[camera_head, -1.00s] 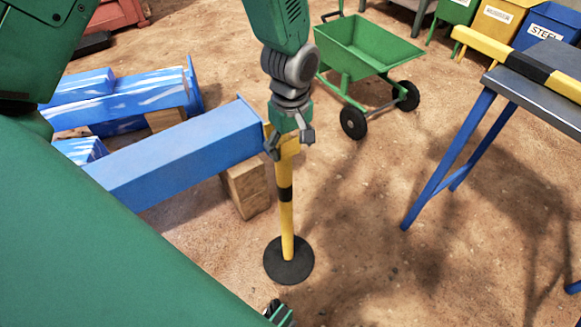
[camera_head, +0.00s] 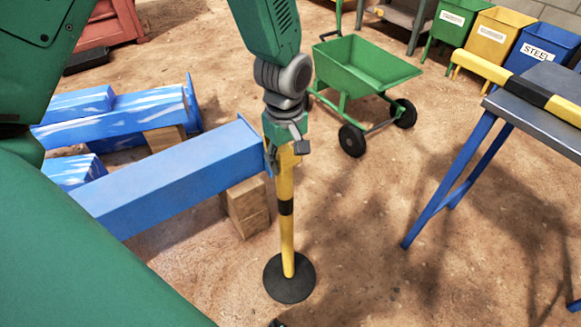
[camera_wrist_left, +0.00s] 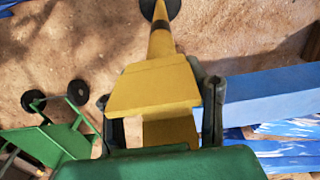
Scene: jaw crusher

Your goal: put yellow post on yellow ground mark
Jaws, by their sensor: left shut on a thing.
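The yellow post (camera_head: 287,230) has a black band and stands upright on a round black base (camera_head: 289,279). The base appears to rest on the dirt ground. My left gripper (camera_head: 284,148) comes down from above onto the post's top and is shut on it. In the left wrist view, the wide yellow top of the post (camera_wrist_left: 155,88) sits between the two dark fingers, with the shaft running away to the base. No yellow ground mark shows in these views.
A blue beam (camera_head: 180,175) on wooden blocks (camera_head: 246,208) ends close beside the post on the left. A green wheelbarrow (camera_head: 362,70) stands behind. A blue-legged table (camera_head: 545,100) bearing a yellow-black bar is on the right. Bare ground lies between post and table.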

